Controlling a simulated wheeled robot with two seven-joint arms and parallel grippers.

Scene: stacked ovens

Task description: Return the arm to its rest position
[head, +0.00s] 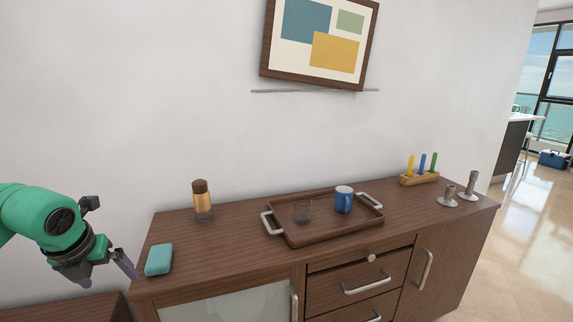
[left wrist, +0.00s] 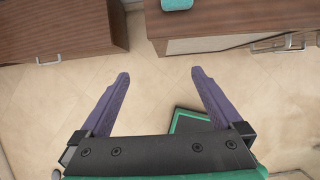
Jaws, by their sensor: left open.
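My left arm comes in from the left in the head view, with its left gripper (head: 106,272) beside the left end of the wooden sideboard (head: 225,240). The left gripper also shows in the left wrist view (left wrist: 158,98). Its two purple fingers are spread apart with nothing between them, and bare floor shows beyond. A teal box-shaped item (head: 159,259) lies on the sideboard's left front corner, to the right of the gripper and apart from it. My right gripper is in neither view.
One drawer (head: 357,271) looks slightly pulled out. A lower wooden cabinet (head: 68,310) is at left.

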